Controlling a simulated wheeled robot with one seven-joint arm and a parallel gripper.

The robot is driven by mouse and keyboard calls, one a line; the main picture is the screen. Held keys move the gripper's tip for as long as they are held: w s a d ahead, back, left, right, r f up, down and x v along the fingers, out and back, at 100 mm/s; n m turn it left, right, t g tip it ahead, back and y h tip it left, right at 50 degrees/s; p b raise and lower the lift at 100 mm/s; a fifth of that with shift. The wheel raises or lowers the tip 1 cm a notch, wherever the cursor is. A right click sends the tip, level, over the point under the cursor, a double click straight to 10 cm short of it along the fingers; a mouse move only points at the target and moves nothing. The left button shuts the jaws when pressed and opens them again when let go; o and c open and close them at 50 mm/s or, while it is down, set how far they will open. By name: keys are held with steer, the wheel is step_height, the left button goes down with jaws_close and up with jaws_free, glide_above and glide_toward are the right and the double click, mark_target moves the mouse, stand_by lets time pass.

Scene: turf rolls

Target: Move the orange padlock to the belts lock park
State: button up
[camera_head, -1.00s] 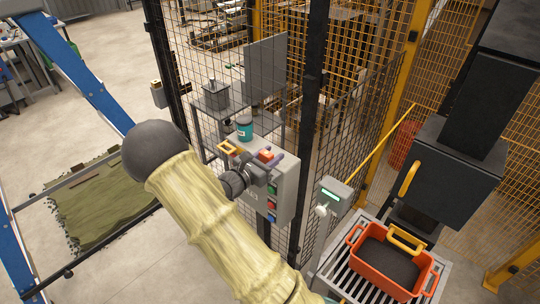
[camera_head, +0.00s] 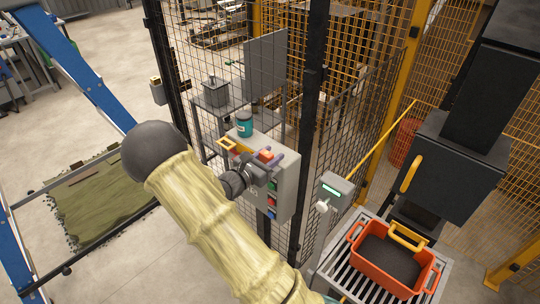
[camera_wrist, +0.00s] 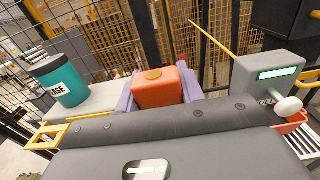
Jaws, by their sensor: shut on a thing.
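The orange padlock (camera_wrist: 158,88) is between the two purple fingers of my gripper (camera_wrist: 160,92) in the wrist view. It also shows as a small orange block (camera_head: 265,156) in the head view. My gripper (camera_head: 268,158) is shut on it, over the top of the grey control box (camera_head: 286,180). Whether the padlock touches the box top is hard to tell. The lower part of the padlock is hidden behind my gripper's body. No place clearly marked as the belts lock park can be made out.
A teal grease jar (camera_head: 244,124) stands on the box beside a yellow frame (camera_head: 228,144). Coloured buttons line the box front. Wire mesh fence (camera_head: 220,60) stands behind. A small grey display box (camera_head: 333,190) and an orange bin (camera_head: 372,276) are at the right.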

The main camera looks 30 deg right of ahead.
steer(key=shift+f+b, duration=0.75)
steer(key=shift+f, duration=0.3)
steer(key=o, duration=1.1)
steer(key=b+v, duration=0.5)
steer(key=v, duration=1.2)
steer(key=shift+a+r, duration=0.15)
steer(key=shift+s, duration=0.15)
